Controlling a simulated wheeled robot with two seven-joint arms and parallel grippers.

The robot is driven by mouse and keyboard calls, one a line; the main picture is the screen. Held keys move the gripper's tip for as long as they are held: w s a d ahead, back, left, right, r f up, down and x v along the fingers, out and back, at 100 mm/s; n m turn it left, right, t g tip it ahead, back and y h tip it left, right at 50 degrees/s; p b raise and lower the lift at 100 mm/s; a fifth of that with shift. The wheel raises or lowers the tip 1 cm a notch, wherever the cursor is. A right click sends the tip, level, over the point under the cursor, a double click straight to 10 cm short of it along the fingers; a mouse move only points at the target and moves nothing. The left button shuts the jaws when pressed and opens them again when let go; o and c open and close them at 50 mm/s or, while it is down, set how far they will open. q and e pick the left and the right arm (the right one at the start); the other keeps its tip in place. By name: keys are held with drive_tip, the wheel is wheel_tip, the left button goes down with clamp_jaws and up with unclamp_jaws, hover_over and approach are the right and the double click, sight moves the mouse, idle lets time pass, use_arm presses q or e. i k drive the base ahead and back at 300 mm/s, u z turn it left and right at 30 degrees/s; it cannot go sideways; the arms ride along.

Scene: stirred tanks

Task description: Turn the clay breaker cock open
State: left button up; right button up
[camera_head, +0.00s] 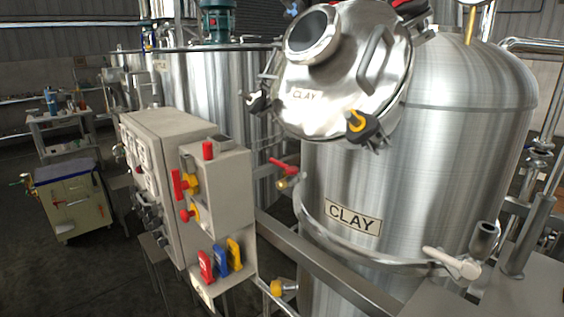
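The tank marked CLAY (420,140) is a large brushed steel vessel at centre right, with a CLAY plate on its side. A small cock with a red lever (284,166) and a brass-coloured body (282,184) sits at the tank's left side, below the lid. Its lever slants down to the right. I cannot tell for sure that this is the breaker cock, or whether it is open. The round steel lid (345,75), also marked CLAY, is tilted up. Neither of my grippers is in view.
A beige control cabinet (220,165) with red and yellow knobs stands left of the tank. Red, blue and yellow tags (221,258) hang below it. A white lever (452,263) juts out at lower right. A steel rail (340,267) crosses in front.

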sight(290, 170)
drive_tip(key=z, duration=2.6)
drive_tip(key=k, duration=1.2)
drive_tip(key=u, duration=1.15)
